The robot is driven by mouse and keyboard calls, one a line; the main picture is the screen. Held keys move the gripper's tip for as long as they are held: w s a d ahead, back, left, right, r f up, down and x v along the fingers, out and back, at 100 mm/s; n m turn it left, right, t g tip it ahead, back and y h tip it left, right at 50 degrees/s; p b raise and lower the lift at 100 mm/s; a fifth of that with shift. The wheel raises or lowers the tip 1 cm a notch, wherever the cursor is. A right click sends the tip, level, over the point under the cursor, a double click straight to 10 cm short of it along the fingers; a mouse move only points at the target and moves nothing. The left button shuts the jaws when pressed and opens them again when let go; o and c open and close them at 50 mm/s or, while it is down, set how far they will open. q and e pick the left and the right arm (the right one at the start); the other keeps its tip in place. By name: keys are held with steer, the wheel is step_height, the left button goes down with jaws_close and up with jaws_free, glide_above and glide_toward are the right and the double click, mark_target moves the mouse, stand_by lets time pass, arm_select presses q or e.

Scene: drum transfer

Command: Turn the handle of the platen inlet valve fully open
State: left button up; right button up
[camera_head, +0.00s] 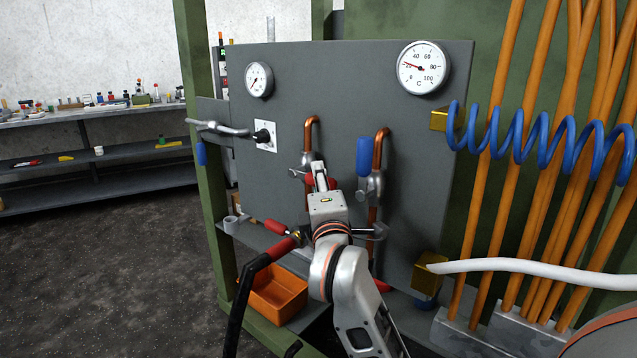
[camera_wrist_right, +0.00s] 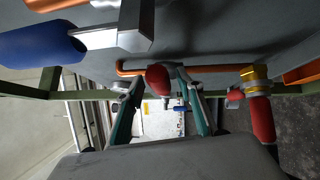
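My right gripper (camera_head: 318,172) is at the grey panel, in front of the left of two copper-pipe valves (camera_head: 307,160). Its fingers, with teal pads, stand apart in the right wrist view (camera_wrist_right: 160,100). A red valve handle (camera_wrist_right: 157,77) shows between them, with gaps beside it; I cannot tell if either finger touches it. The gripper mostly hides this handle in the head view. The other valve (camera_head: 371,186), just right, has a blue handle (camera_head: 369,156) pointing up; it is large in the wrist view (camera_wrist_right: 40,47). No label shows which is the platen inlet. My left gripper is out of view.
Two gauges (camera_head: 259,80) (camera_head: 424,67) sit on the panel (camera_head: 340,80). A black hose with a red fitting (camera_head: 281,248) hangs left of my arm, above an orange bin (camera_head: 279,296). A blue coiled hose (camera_head: 540,140) crosses orange pipes at right. A bench (camera_head: 100,115) stands far left.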

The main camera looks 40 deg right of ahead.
steer(key=shift+w+d, duration=0.25)
steer(key=shift+w, duration=0.15)
